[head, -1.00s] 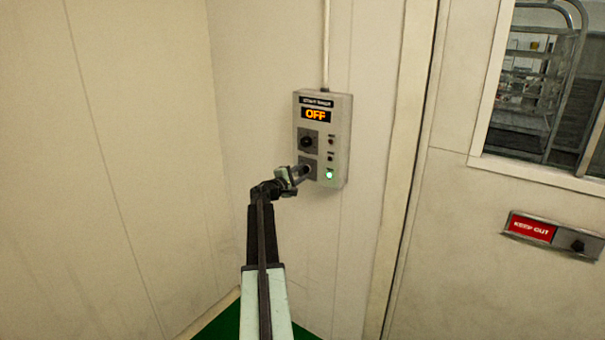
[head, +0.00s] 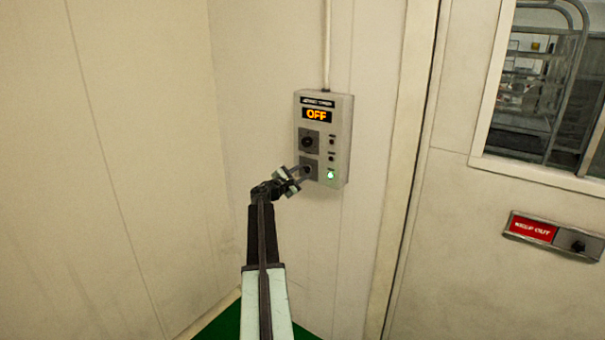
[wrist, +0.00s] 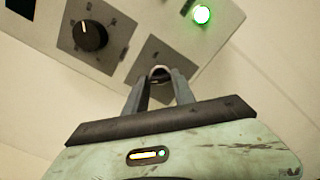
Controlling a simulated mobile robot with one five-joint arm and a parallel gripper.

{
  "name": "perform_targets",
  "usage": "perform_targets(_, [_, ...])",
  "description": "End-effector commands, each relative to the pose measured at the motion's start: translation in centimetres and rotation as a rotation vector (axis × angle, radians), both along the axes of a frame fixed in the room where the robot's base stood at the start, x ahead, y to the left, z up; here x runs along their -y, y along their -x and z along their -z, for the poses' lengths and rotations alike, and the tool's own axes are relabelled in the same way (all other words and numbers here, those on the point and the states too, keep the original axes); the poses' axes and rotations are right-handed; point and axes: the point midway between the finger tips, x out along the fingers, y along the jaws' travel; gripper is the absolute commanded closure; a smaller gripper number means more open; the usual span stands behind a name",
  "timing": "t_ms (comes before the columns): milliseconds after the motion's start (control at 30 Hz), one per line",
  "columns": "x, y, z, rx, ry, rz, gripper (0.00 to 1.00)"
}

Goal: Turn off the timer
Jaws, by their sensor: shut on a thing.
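The timer is a grey wall box (head: 343,125) with an orange display (head: 316,114) that reads OFF. An upper black dial (head: 307,142) sits on a dark plate; it also shows in the wrist view (wrist: 90,36). My gripper (head: 304,170) is at the lower dark plate, at the box's lower left. In the wrist view my two fingers (wrist: 160,82) are shut on the lower knob (wrist: 159,72), one on each side. The fingers hide much of this knob. A green lamp (head: 331,175) glows to its right.
A conduit (head: 326,45) runs up from the box. A door frame (head: 402,150) stands to the right, then a window and a red KEEP OUT sign (head: 532,228). Bare wall panels (head: 140,140) lie to the left.

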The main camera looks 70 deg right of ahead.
Motion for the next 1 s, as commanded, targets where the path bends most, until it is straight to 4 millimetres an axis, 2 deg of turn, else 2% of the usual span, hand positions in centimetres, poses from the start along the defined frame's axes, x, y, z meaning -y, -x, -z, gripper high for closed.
perform_targets(267, [-0.1,0.2,0.2,0.005,-0.004,0.005,1.0])
perform_targets(300, [-0.1,0.2,0.2,0.005,-0.004,0.005,0.64])
perform_targets(367, [-0.1,0.2,0.2,0.005,-0.004,0.005,0.47])
perform_targets(767, [-0.5,0.0,0.1,0.002,-0.002,0.002,0.47])
perform_targets(867, [-1.7,-0.3,0.1,0.002,-0.001,0.0,0.47])
perform_targets(1000, [-4.4,-0.8,0.1,0.002,-0.002,0.001,0.47])
